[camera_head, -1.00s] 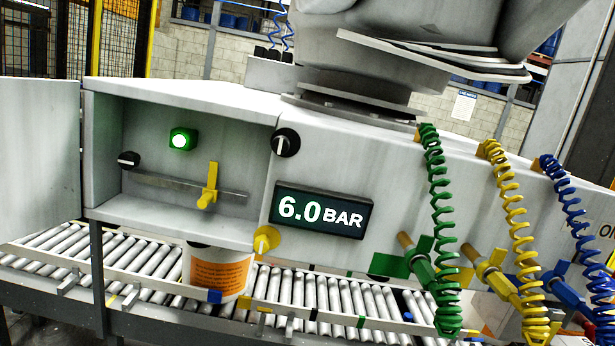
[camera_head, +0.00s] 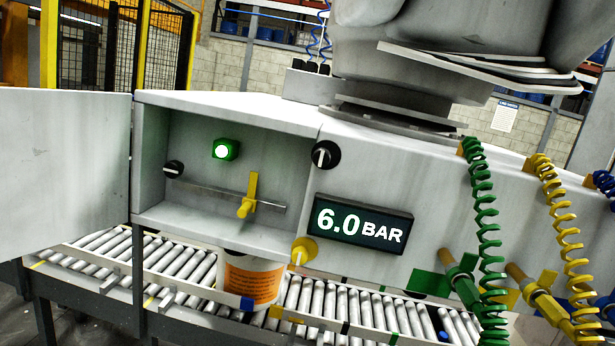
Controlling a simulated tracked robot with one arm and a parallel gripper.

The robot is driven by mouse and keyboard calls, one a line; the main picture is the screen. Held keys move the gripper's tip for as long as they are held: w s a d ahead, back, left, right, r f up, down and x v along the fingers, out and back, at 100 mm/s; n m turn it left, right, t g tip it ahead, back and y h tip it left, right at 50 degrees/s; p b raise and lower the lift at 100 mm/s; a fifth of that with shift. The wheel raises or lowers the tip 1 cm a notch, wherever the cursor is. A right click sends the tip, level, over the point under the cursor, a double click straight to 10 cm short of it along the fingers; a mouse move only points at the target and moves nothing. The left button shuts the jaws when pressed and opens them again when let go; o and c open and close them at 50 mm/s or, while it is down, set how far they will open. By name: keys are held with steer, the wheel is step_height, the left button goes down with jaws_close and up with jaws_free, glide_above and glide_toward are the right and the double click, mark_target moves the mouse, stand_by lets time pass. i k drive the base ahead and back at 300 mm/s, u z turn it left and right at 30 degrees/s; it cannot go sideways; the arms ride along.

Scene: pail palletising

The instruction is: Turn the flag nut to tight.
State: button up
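A yellow part shaped like a flag nut (camera_head: 251,192) is in the open box of the grey cabinet. Its flat flag points up, tilted slightly right, and a round yellow stub sticks out at its lower end. It sits on a thin grey bar (camera_head: 205,190) that runs across the box. No marks for tight or loose can be read beside it. My gripper is not in view, and nothing touches the yellow part.
The box door (camera_head: 62,170) stands open to the left. Inside are a lit green lamp (camera_head: 226,150) and a black knob (camera_head: 174,169). A display (camera_head: 363,222) reads 6.0 BAR. Coiled hoses (camera_head: 484,215) hang at the right. A roller conveyor (camera_head: 180,265) with a pail (camera_head: 252,281) runs below.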

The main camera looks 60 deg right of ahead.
mark_target(173, 169)
steer(key=k, duration=0.5)
steer(key=u, duration=0.8)
steer(key=i, duration=0.75)
steer(key=z, duration=1.3)
